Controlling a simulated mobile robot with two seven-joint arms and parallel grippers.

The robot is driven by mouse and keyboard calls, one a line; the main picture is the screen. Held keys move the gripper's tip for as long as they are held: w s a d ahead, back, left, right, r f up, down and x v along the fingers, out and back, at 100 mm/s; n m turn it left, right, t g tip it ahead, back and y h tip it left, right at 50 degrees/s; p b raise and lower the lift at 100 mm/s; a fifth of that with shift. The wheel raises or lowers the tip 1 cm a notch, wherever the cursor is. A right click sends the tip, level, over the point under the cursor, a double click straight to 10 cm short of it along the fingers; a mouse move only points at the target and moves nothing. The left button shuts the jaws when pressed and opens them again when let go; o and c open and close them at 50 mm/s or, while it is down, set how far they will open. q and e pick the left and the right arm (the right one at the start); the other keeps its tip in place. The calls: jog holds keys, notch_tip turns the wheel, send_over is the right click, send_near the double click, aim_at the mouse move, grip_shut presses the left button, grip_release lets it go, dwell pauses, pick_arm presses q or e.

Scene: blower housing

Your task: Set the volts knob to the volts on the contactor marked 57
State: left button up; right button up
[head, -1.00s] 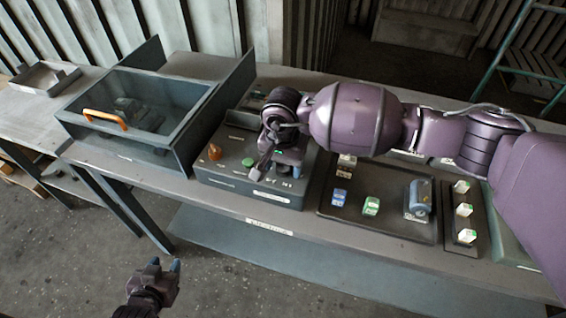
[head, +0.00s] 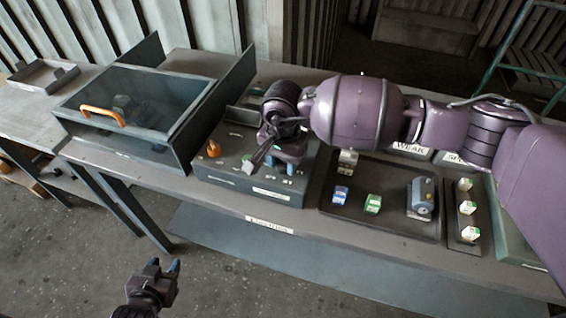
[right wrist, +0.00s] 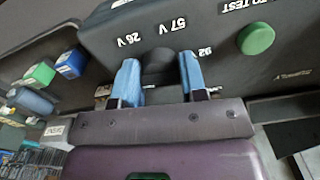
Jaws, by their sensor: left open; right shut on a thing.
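The dark volts knob (right wrist: 158,66) sits on the control box (head: 235,186), between the blue fingers of my right gripper (right wrist: 158,72). My right gripper (head: 281,160) is shut on it and hides it in the head view. Labels reading 26 V, 57 V and 92 show on the panel around the knob in the right wrist view; the knob's pointer cannot be made out. Blue (head: 341,194), green (head: 373,204) and grey (head: 421,197) blocks lie on the dark tray (head: 325,208); their markings are too small to read. My left gripper (head: 166,268) is open and empty, before the bench.
A green button (right wrist: 256,38) and an orange knob (head: 214,148) are on the same box. A clear-lidded bin (head: 135,112) with an orange handle stands left of it.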

jog(key=m+b, duration=0.1)
jog(key=m, duration=0.1)
jog(key=shift+f+m+b, duration=0.15)
jog(key=shift+m+b, duration=0.15)
jog(key=shift+w+m+b, duration=0.1)
jog(key=shift+m+b, duration=0.2)
jog(key=shift+m, duration=0.6)
jog(key=m, duration=0.2)
jog(key=shift+m, duration=0.4)
jog(key=m, duration=0.3)
jog(key=shift+a+r+m+b, duration=0.1)
jog(key=shift+r+m+b, duration=0.1)
jog(key=shift+m+b, duration=0.1)
jog(key=m, duration=0.3)
jog(key=shift+w+m, duration=0.15)
jog(key=shift+m, duration=0.15)
jog(key=m+p, duration=0.1)
jog(key=m, duration=0.6)
jog(key=shift+w, duration=0.1)
pick_arm(q)
notch_tip(320, 180, down, 2)
jog(key=shift+f, duration=0.1)
pick_arm(e)
jog(key=shift+m, duration=0.4)
pick_arm(q)
jog(key=shift+s, duration=0.2)
